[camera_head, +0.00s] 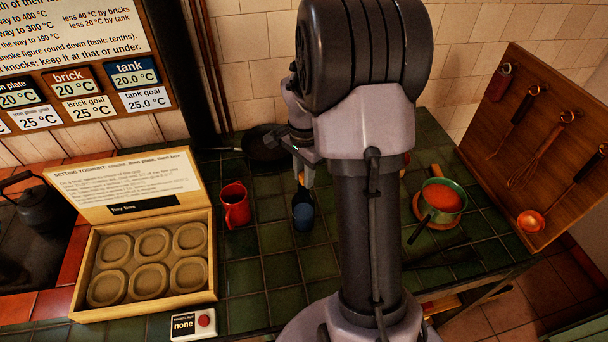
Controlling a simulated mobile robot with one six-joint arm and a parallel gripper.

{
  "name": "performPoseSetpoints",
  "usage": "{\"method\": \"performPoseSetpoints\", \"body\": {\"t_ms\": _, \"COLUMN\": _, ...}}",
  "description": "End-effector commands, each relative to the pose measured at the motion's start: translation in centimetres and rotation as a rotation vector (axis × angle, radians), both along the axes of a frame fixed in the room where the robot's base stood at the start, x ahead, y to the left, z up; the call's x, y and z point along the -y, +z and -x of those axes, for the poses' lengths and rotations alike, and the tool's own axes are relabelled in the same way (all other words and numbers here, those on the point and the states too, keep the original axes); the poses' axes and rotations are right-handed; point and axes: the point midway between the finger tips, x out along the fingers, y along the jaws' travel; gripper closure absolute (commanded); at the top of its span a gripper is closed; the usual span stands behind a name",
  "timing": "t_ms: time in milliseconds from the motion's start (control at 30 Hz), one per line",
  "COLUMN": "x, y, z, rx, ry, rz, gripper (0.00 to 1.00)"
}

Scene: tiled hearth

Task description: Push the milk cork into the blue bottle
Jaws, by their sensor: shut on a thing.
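The blue bottle (303,213) stands upright on the green tiled hearth, just right of the red mug. My gripper (303,177) is directly above the bottle in this view, pointing down. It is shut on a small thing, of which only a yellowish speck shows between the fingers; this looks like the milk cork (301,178). The fingers hide most of it and the bottle's mouth. I cannot tell whether the cork touches the bottle.
A red mug (235,206) stands left of the bottle, and a box with round hollows (146,300) is farther left. A dark pan (265,143) lies behind. A green pot (444,196) with red contents stands to the right. Green tiles in front of the bottle are clear.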

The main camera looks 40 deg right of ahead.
Motion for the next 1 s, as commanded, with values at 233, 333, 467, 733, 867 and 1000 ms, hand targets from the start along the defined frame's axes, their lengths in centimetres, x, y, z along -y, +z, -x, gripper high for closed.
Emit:
{"method": "performPoseSetpoints", "body": {"t_ms": 233, "x": 0.0, "y": 0.0, "z": 0.0, "rx": 0.0, "ry": 0.0, "rz": 0.0, "gripper": 1.0}}
{"method": "performPoseSetpoints", "body": {"t_ms": 333, "x": 0.0, "y": 0.0, "z": 0.0, "rx": 0.0, "ry": 0.0, "rz": 0.0, "gripper": 1.0}}
{"method": "performPoseSetpoints", "body": {"t_ms": 467, "x": 0.0, "y": 0.0, "z": 0.0, "rx": 0.0, "ry": 0.0, "rz": 0.0, "gripper": 1.0}}
{"method": "performPoseSetpoints", "body": {"t_ms": 733, "x": 0.0, "y": -0.4, "z": 0.0, "rx": 0.0, "ry": 0.0, "rz": 0.0, "gripper": 1.0}}
{"method": "performPoseSetpoints", "body": {"t_ms": 867, "x": 0.0, "y": -0.7, "z": 0.0, "rx": 0.0, "ry": 0.0, "rz": 0.0, "gripper": 1.0}}
{"method": "performPoseSetpoints", "body": {"t_ms": 1000, "x": 0.0, "y": -1.1, "z": 0.0, "rx": 0.0, "ry": 0.0, "rz": 0.0, "gripper": 1.0}}
